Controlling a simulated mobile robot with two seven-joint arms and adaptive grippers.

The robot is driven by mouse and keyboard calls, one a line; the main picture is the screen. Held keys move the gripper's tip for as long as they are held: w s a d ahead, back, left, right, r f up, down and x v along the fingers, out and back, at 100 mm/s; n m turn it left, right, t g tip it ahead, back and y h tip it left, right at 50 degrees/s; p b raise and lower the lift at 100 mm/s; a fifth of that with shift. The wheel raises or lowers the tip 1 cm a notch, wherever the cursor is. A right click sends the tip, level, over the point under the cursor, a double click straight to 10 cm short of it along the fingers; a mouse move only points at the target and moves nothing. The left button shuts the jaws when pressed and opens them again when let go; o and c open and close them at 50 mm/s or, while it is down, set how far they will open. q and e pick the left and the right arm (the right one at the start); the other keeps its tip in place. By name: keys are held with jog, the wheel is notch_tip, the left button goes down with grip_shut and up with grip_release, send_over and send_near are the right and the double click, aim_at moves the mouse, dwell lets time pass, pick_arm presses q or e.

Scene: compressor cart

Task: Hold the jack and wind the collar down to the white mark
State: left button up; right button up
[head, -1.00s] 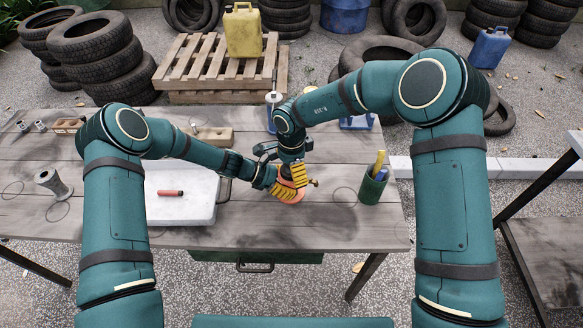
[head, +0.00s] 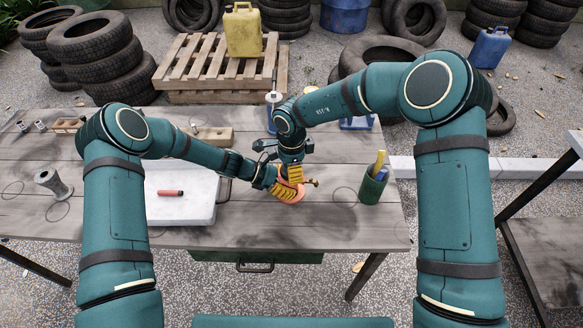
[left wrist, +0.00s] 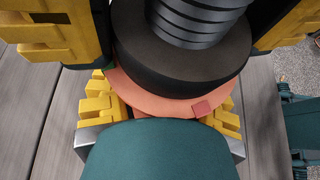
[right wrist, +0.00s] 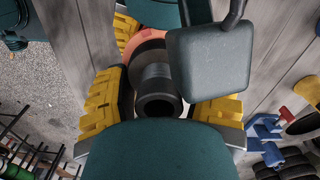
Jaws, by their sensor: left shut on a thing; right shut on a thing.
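The jack (head: 294,199) has an orange body and stands on the table, mostly covered by my grippers in the head view. Its dark collar (left wrist: 180,62) sits just above the orange flange in the left wrist view, with the ribbed screw (left wrist: 197,22) rising from it. A small red square shows on the flange rim. My left gripper (left wrist: 165,118) is shut on the orange body from the side. My right gripper (right wrist: 158,98) reaches down from above and is shut with a yellow finger on each side of the collar. I cannot make out the white mark.
A white tray (head: 180,211) with a red stick (head: 170,193) lies left of the jack. A green cup (head: 373,186) with yellow and blue items stands to the right. A grey spool (head: 52,183) is at far left. The table front right is clear.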

jog(key=m, duration=1.1)
jog(key=shift+s+m, duration=0.15)
jog(key=shift+m, duration=0.25)
dwell(0.3)
jog(key=o, duration=1.2)
notch_tip(320, 180, up, 12)
